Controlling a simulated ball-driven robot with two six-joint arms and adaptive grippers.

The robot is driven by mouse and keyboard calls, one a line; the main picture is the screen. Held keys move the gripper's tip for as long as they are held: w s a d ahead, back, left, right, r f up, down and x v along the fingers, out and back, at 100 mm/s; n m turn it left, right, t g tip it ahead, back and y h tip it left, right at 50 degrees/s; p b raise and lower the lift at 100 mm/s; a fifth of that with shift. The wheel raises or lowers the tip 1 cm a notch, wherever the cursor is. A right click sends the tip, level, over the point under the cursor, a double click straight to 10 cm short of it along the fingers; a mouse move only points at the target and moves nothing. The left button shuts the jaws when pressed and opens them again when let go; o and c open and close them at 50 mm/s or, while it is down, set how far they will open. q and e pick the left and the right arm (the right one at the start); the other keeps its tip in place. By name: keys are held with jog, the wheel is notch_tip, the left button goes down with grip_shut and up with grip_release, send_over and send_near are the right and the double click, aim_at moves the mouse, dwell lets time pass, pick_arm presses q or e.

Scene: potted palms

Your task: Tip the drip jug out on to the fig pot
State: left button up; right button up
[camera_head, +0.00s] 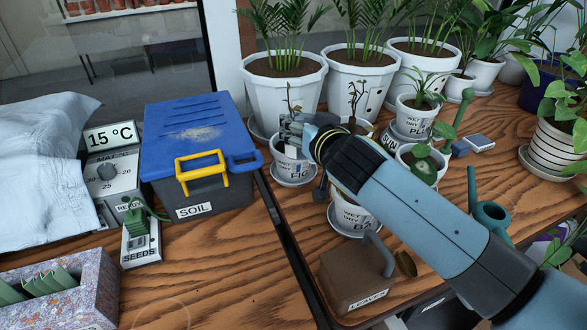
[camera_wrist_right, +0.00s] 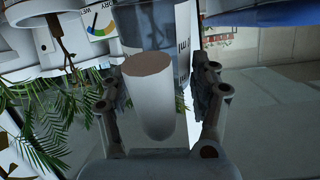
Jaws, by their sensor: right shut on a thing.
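The fig pot (camera_head: 284,168), small and white with a FIG label and a thin bare stem, stands on a saucer in the head view. My right gripper (camera_head: 292,127) is over its rim, beside the stem, and hides part of it. In the right wrist view, the gripper (camera_wrist_right: 158,95) is shut on the drip jug, a clear bluish vessel (camera_wrist_right: 143,28) with "ml" print; a pale cylinder (camera_wrist_right: 150,95) lies between the fingers, apparently its handle. That view appears upside down. The jug's mouth and contents cannot be made out. My left gripper is out of view.
White palm pots (camera_head: 283,98) stand close behind. A small labelled pot (camera_head: 350,213) and a brown LEAVES box (camera_head: 358,278) are in front, below my arm. A SOIL bin (camera_head: 205,190) with a blue lid stands left. A teal watering can (camera_head: 490,217) is at right.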

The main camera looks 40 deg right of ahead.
jog(key=shift+f+b, duration=0.65)
jog(key=shift+b, duration=0.1)
jog(key=shift+r, duration=0.35)
jog(key=shift+r+p, duration=2.05)
jog(key=shift+r, duration=0.2)
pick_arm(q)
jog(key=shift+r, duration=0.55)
pick_arm(e)
jog(key=shift+f, duration=0.1)
